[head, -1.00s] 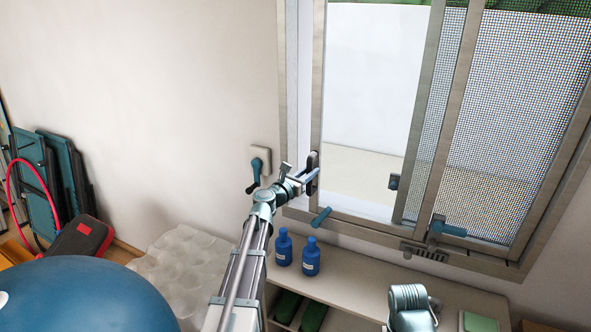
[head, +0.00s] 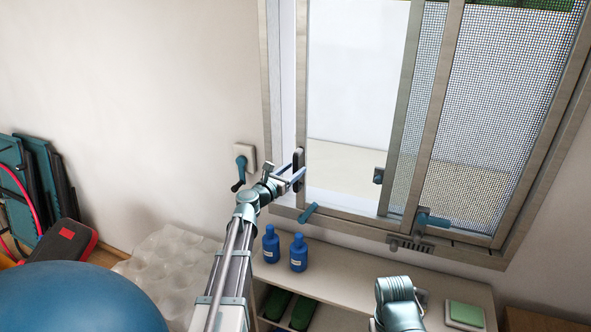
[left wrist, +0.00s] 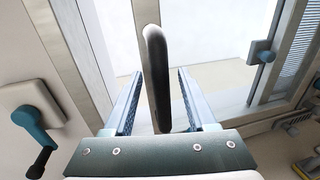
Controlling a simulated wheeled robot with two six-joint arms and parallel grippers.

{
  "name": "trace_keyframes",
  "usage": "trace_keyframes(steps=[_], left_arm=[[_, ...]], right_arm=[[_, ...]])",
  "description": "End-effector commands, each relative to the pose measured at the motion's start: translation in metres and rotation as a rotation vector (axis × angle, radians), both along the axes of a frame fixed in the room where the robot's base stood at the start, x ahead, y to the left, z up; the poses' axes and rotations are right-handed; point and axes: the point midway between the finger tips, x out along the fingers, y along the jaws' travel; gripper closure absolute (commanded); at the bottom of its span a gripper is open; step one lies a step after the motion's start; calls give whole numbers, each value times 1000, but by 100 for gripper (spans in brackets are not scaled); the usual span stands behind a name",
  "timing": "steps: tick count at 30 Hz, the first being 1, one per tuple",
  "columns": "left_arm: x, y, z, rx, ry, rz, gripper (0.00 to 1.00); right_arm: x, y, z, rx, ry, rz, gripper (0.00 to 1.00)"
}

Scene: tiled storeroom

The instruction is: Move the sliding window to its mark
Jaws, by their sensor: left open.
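The sliding window (head: 352,110) has a clear pane in a grey-beige frame. A dark upright handle (head: 299,160) sits on its left stile; it also shows in the left wrist view (left wrist: 155,75). My left gripper (head: 295,168) is at this handle. In the left wrist view its two fingers (left wrist: 158,100) are apart, one on each side of the handle, with gaps visible on both sides. A strip of frame shows left of the sash. I cannot make out a clear mark. My right gripper does not show; only part of my right arm is at the bottom.
A teal lever (head: 308,212) and a teal latch (head: 432,219) sit along the lower window frame. A wall plate with a lever (head: 242,165) is left of the window. Two blue bottles (head: 298,252) stand on a low shelf (head: 345,270). A blue ball (head: 75,300) is lower left.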

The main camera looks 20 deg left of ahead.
Motion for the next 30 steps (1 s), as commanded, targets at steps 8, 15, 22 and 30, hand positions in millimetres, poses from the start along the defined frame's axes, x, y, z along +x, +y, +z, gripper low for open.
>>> trace_keyframes(steps=[8, 15, 22, 30], left_arm=[[-63, 14, 0, 0, 0, 2, 43], [-103, 24, 0, 0, 0, 1, 43], [-119, 29, 0, 0, 0, -1, 43], [-121, 30, 0, 0, 0, -1, 43]], right_arm=[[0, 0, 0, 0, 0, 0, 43], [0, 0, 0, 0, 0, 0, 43], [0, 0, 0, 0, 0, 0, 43], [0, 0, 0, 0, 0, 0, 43]])
